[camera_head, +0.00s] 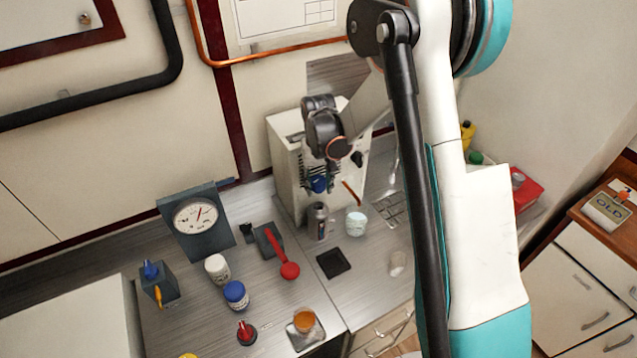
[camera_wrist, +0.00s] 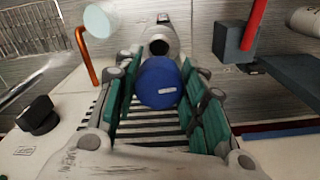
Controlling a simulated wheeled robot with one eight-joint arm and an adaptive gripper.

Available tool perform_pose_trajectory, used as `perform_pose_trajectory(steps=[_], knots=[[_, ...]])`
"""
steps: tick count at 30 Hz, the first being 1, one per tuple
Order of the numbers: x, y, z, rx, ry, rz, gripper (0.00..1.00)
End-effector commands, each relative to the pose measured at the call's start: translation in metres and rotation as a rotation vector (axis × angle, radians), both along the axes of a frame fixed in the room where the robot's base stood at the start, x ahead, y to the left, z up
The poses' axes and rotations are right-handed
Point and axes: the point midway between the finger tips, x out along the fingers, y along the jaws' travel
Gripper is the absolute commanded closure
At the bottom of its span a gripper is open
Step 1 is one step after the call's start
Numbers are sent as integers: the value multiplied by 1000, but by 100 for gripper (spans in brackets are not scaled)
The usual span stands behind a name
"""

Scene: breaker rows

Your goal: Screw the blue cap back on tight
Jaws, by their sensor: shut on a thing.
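My gripper (camera_head: 319,178) points down beside the white cabinet and is shut on the blue cap (camera_head: 318,185). In the wrist view the blue cap (camera_wrist: 158,84) sits between the two green-padded fingers (camera_wrist: 160,98), with a small pale mark on its face. A grey metallic bottle (camera_head: 317,222) stands upright on the counter just below the cap in the head view. The wrist view shows the bottle's dark open mouth (camera_wrist: 159,46) just beyond the cap. The cap looks apart from the bottle; the exact gap and alignment are hard to tell.
A pale cup (camera_head: 356,223) stands just right of the bottle. A red lever (camera_head: 280,252) is to its left, and the white cabinet (camera_head: 285,165) is close behind. A black square pad (camera_head: 333,263) lies in front. A blue-lidded jar (camera_head: 235,294) stands farther left.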

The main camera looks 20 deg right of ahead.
Motion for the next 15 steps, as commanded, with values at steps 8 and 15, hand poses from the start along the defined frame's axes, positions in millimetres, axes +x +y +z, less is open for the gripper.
perform_pose_trajectory(steps=[8,15], knots=[[0,0,-5,0,0,0,82],[0,0,-25,0,0,0,82]])
